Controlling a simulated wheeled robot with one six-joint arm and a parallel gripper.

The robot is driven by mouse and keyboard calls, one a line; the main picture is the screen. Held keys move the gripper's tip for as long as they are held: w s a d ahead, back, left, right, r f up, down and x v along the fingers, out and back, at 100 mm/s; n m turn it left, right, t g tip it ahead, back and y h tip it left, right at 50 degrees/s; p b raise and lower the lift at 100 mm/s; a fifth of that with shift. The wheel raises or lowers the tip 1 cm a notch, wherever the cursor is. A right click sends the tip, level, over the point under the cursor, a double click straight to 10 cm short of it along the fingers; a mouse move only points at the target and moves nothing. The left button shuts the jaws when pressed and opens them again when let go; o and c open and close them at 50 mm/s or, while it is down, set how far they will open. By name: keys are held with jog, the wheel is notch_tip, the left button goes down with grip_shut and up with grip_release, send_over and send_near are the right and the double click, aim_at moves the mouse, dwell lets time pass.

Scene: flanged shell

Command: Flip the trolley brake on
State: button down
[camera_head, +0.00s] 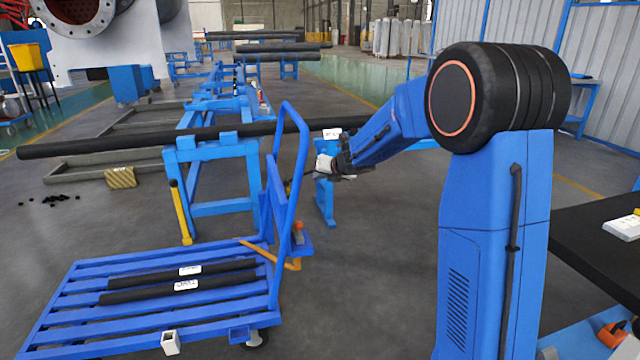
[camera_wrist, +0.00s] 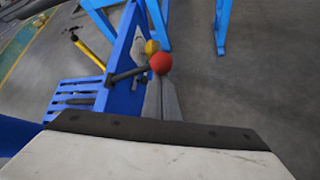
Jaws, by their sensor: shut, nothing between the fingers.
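The blue trolley (camera_head: 150,318) stands at lower left in the head view, with an upright blue handle frame (camera_head: 297,180) at its right end. A small lever with a reddish end (camera_head: 298,228) sits on a blue bracket low on that frame. The wrist view shows a red ball knob (camera_wrist: 162,63) on a dark rod, beside a blue post (camera_wrist: 122,75) and a yellow knob (camera_wrist: 151,47). My gripper (camera_head: 316,172) is beside the handle frame. In the wrist view its fingers (camera_wrist: 161,88) are shut and empty, just below the red ball; I cannot tell whether they touch it.
Dark rods (camera_head: 185,285) lie on the trolley bed. A long dark pipe (camera_head: 130,143) rests on blue stands (camera_head: 215,150) behind the trolley. An orange bent bar (camera_head: 275,257) is by the trolley's right end. A dark table (camera_head: 590,240) stands at right. Grey floor lies open between.

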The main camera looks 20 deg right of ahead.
jog(key=shift+a+r, duration=0.25)
jog(key=shift+r, duration=0.35)
jog(key=shift+a+r, duration=0.25)
jog(key=shift+r, duration=0.35)
jog(key=shift+a+r, duration=0.25)
jog(key=shift+r, duration=0.35)
